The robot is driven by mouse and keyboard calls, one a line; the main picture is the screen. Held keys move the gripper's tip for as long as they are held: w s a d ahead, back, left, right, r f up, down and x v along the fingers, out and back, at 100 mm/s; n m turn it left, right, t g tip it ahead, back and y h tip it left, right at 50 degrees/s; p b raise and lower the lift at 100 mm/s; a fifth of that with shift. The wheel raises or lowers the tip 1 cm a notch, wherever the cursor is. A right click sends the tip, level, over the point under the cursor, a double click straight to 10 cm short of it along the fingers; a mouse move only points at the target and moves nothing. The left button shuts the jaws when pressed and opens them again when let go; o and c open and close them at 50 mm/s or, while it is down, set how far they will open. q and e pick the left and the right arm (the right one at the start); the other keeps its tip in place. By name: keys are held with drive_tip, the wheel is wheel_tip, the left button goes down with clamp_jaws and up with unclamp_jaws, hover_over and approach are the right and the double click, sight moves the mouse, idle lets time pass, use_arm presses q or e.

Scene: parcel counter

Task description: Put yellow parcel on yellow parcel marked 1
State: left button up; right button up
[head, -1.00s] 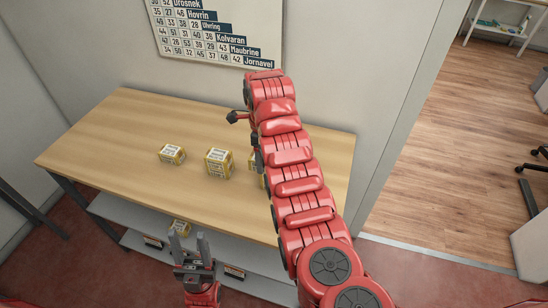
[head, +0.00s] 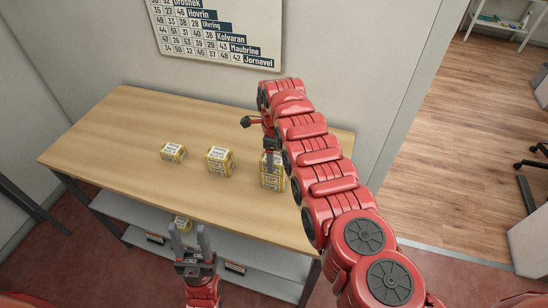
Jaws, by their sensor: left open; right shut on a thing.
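Three yellow-and-white parcels show on the wooden table: a low left parcel (head: 172,152), a middle parcel (head: 219,161) and a right parcel (head: 272,182). The yellow shape at the right looks taller than the others; I cannot tell whether it is one parcel or two stacked. My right gripper (head: 269,158) reaches down onto its upper part and is shut on a yellow parcel there. Number marks are too small to read. My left gripper (head: 188,240) is open and empty, in front of the table's front edge.
A wall chart (head: 215,30) hangs behind. My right arm covers the table's right end.

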drive_tip(key=shift+f, duration=0.15)
drive_tip(key=o, duration=1.5)
